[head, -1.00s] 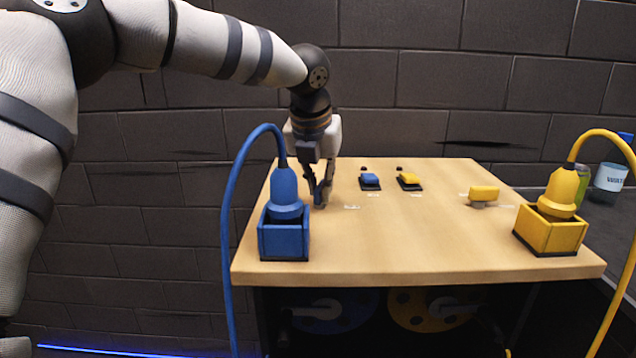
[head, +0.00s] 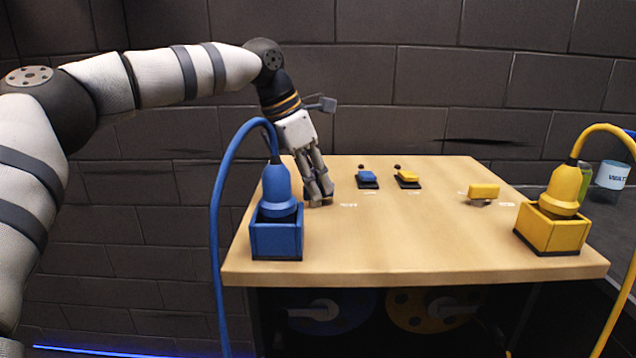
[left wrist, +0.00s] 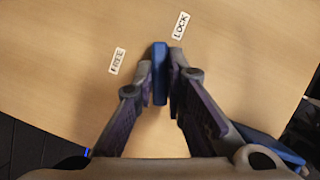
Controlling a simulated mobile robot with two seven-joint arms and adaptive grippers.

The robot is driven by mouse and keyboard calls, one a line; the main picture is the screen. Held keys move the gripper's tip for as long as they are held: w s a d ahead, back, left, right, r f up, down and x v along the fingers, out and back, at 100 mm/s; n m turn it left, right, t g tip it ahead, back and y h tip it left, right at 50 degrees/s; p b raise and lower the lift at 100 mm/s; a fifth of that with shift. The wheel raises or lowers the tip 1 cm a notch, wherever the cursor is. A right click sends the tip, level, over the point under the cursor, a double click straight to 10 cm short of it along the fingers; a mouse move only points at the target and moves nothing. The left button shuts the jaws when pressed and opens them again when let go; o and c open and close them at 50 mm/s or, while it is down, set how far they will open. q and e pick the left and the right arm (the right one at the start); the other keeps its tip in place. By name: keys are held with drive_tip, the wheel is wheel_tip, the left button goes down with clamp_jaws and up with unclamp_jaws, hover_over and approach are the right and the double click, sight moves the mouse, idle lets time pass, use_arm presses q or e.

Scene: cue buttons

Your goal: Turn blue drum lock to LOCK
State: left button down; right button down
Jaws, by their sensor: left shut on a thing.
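The blue drum lock knob (left wrist: 160,75) is a narrow blue bar on the tabletop. In the left wrist view its far end points between the white FREE label (left wrist: 117,60) and the white LOCK label (left wrist: 181,26), nearer to LOCK. My left gripper (left wrist: 160,78) is shut on the bar, one finger on each side. In the head view my left gripper (head: 320,200) reaches down at a tilt to the left part of the table, and its fingers hide the knob. My right gripper is not in view.
A blue plug in a blue box (head: 277,240) stands just in front of my left gripper, with a cable arching above. Blue (head: 367,177) and yellow (head: 407,177) buttons, a yellow knob (head: 484,191) and a yellow box (head: 550,235) are further right. The table's centre is clear.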

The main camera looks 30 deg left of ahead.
use_arm(q)
drive_tip(key=shift+f+m+g+h+b, duration=0.1)
drive_tip(key=shift+m+g+h+b, duration=0.45)
drive_tip(key=shift+m, duration=1.55)
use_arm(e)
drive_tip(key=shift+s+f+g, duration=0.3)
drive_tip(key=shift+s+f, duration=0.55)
use_arm(q)
drive_tip(key=c, duration=1.6)
unclamp_jaws()
drive_tip(key=shift+c, duration=0.2)
drive_tip(key=v, duration=1.2)
